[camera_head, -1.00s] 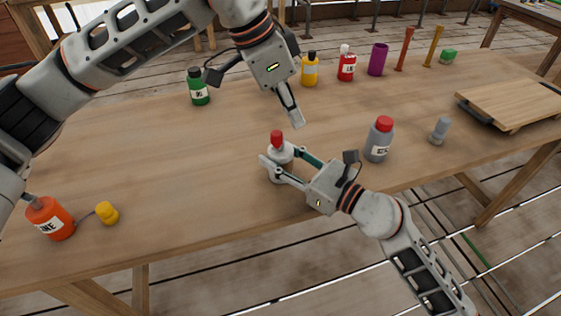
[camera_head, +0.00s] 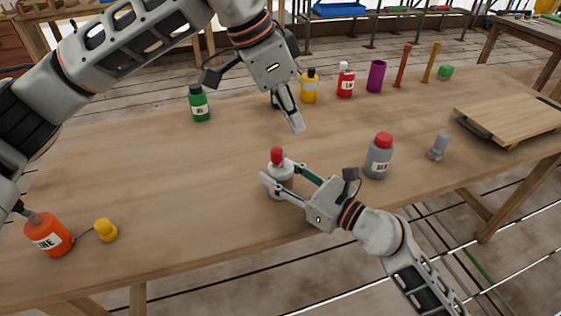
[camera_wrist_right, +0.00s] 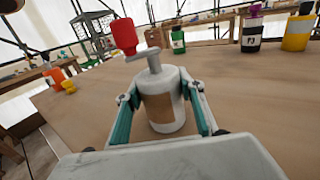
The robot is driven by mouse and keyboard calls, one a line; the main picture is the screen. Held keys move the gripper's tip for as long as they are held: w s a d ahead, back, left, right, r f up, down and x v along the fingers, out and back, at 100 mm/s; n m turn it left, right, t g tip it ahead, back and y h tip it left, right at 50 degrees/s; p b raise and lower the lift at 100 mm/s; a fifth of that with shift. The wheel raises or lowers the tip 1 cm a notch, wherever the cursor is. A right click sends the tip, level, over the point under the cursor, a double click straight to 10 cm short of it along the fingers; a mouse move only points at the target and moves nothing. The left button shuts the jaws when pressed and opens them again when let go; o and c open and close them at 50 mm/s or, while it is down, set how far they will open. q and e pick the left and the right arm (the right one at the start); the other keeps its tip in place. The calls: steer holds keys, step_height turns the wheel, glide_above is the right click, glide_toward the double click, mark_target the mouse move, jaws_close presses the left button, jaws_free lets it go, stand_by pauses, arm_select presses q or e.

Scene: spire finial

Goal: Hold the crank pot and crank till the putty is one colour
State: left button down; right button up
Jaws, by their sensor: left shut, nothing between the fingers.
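The crank pot (camera_head: 279,188) is a small white pot with a red crank knob (camera_head: 277,155). It stands upright on the table. In the right wrist view the pot (camera_wrist_right: 163,105) shows a brown band, a grey crank arm and the red knob (camera_wrist_right: 124,36) at upper left. My right gripper (camera_head: 279,176) has one finger on each side of the pot's body and appears closed on it. My left gripper (camera_head: 297,126) is shut and empty, above and behind the pot, apart from the knob. The putty is not visible.
On the wooden table (camera_head: 170,180), an orange bottle (camera_head: 48,235) and yellow knob (camera_head: 106,230) stand at left. A grey bottle (camera_head: 378,158) with red cap is right of the pot. Green (camera_head: 199,104), yellow (camera_head: 309,88) and red (camera_head: 345,83) bottles stand behind. A board (camera_head: 510,108) lies at right.

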steer(key=o, duration=0.5)
